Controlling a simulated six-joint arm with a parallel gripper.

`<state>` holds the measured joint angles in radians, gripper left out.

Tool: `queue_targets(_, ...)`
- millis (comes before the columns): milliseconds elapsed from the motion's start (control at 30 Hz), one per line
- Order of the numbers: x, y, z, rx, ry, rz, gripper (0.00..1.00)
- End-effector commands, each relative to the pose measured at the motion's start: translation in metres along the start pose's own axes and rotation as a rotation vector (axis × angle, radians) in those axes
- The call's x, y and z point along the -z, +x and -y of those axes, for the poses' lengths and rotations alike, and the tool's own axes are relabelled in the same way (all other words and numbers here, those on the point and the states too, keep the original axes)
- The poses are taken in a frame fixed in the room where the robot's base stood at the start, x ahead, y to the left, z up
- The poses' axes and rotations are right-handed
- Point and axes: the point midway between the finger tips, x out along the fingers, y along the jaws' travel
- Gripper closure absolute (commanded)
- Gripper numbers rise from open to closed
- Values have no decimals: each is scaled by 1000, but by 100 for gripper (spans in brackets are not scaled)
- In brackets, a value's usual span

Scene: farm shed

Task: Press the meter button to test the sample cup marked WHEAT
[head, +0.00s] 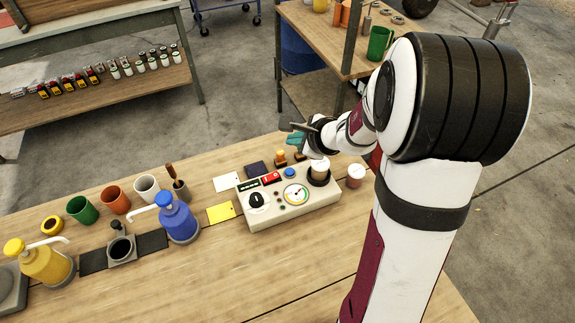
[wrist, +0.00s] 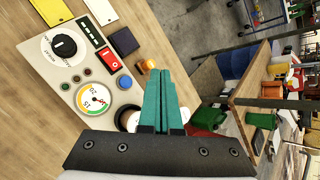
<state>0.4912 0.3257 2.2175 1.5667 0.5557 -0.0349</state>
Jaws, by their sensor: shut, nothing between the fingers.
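The grey meter box (head: 262,219) stands on the wooden table; it also shows in the wrist view (wrist: 67,62). It has a dial gauge (head: 296,194), a black knob (head: 257,200), a red switch (head: 271,178) and a round blue button (head: 289,173), also in the wrist view (wrist: 124,82). A pale cup (head: 320,167) sits in the black ring at the meter's right end. I cannot read a WHEAT mark on either. My gripper (head: 296,140), with teal fingers, is shut and empty above the meter's far side, apart from the button.
Small amber-topped items (head: 280,156) and a dark block (head: 257,169) stand behind the meter. A yellow card (head: 221,213) lies left of it, near a blue pump bottle (head: 178,220). The table front is clear.

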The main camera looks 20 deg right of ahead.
Motion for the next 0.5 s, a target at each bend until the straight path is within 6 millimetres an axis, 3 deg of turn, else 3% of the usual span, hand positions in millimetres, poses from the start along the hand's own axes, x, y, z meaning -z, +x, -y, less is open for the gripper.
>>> queue_targets(167, 4, 6, -5, -4, 2, 1, 100)
queue_targets(500, 29, 40, -30, -5, 2, 1, 100)
